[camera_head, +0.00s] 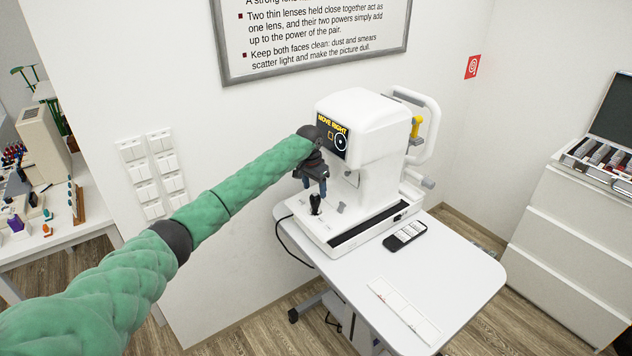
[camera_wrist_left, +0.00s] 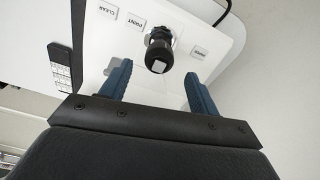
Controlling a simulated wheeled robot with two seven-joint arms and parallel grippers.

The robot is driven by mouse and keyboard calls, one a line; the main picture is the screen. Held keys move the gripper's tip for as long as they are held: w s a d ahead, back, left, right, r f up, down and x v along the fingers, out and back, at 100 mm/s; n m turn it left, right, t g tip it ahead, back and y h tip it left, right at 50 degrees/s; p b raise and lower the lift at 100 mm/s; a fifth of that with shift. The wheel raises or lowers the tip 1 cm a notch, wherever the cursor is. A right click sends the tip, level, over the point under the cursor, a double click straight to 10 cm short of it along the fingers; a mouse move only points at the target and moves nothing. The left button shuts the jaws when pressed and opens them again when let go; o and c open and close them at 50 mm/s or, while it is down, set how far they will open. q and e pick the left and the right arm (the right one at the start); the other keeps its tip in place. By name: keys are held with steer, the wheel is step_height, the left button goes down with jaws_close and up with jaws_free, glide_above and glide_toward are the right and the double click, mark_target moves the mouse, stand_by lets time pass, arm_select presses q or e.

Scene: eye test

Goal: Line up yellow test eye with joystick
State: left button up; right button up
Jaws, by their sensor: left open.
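The white eye-test machine (camera_head: 372,150) stands on a small white table. Its screen (camera_head: 333,136) reads "MOVE RIGHT" in yellow and shows a small yellow square left of a white ring. A yellow part (camera_head: 415,127) shows at the head-rest side. The black joystick (camera_head: 316,203) stands on the machine's base; it also shows in the left wrist view (camera_wrist_left: 159,50). My left gripper (camera_head: 314,186) is open just above the joystick. In the left wrist view its two blue fingers (camera_wrist_left: 157,82) are apart, with the joystick beyond and between their tips, apparently not gripped. My right gripper is not in view.
Labelled buttons, among them PRINT (camera_wrist_left: 135,22) and CLEAR (camera_wrist_left: 108,9), flank the joystick. A black remote (camera_head: 405,235) and a white strip card (camera_head: 404,310) lie on the table (camera_head: 460,270). A wall with switches (camera_head: 152,172) is at left, a drawer cabinet (camera_head: 570,230) at right.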

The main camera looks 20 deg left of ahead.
mark_target(315, 193)
arm_select(q)
steer(key=shift+s+f, duration=0.2)
steer(key=f, duration=0.1)
steer(key=f+p, duration=0.1)
steer(key=f, duration=0.1)
steer(key=f+p, duration=0.1)
steer(key=shift+w+d+f, duration=0.15)
steer(key=shift+w+f, duration=0.15)
steer(key=shift+w, duration=0.05)
steer(key=shift+f, duration=0.35)
steer(key=shift+s+f, duration=0.1)
steer(key=shift+f, duration=0.1)
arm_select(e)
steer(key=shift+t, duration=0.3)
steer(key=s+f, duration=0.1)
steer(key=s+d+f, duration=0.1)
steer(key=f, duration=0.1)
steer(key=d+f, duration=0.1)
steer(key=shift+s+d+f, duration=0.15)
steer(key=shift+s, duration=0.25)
arm_select(q)
steer(key=shift+f, duration=0.2)
steer(key=shift+r, duration=0.1)
steer(key=c, duration=1)
steer(key=shift+c, duration=0.2)
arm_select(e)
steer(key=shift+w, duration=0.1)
